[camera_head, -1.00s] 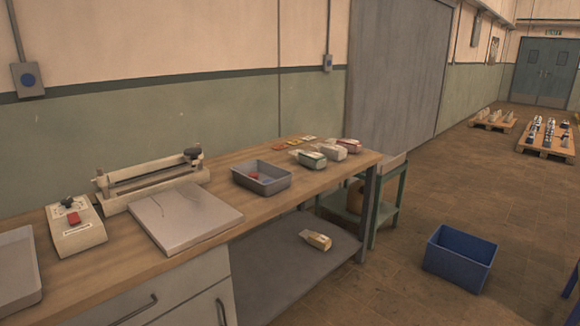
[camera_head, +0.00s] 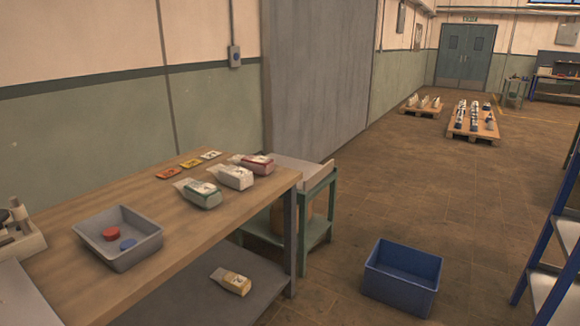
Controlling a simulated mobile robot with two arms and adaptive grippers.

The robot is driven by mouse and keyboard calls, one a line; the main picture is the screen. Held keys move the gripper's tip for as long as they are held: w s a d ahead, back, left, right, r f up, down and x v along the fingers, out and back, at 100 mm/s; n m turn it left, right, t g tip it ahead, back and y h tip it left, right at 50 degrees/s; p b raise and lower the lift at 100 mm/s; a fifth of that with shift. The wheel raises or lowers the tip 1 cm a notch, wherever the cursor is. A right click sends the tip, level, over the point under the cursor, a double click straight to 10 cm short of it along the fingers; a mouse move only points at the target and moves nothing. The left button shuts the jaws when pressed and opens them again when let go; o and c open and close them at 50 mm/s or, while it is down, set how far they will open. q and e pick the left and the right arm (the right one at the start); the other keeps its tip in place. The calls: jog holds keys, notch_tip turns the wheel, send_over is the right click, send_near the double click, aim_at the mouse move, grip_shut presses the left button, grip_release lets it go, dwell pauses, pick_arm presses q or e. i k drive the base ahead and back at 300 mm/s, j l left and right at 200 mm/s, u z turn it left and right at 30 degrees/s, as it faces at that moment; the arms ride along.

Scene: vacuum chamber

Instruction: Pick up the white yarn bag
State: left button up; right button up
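Three bags lie on their sides near the right end of the wooden workbench. The middle one looks white with a small label (camera_head: 236,177), and I take it as the white yarn bag. A bag with green marking (camera_head: 203,195) lies in front of it, and a reddish-pink bag (camera_head: 257,165) lies behind it. The three lie close together; I cannot tell whether they touch. Neither of my grippers is in view.
The workbench (camera_head: 118,284) holds a grey tray (camera_head: 148,253) with a red and a blue disc, and several flat cards (camera_head: 190,163). A cream-yellow bag (camera_head: 232,282) lies on the lower shelf. A green stand (camera_head: 318,205) and blue crate (camera_head: 402,277) are to the right.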

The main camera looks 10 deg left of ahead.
aim_at(240, 179)
jog(key=i+l+u, duration=0.1)
jog(key=i+u, duration=0.2)
jog(key=i, duration=0.2)
jog(key=i+l+u, duration=0.3)
jog(key=i, duration=0.15)
jog(key=i+l+u, duration=0.25)
jog(key=i, duration=0.25)
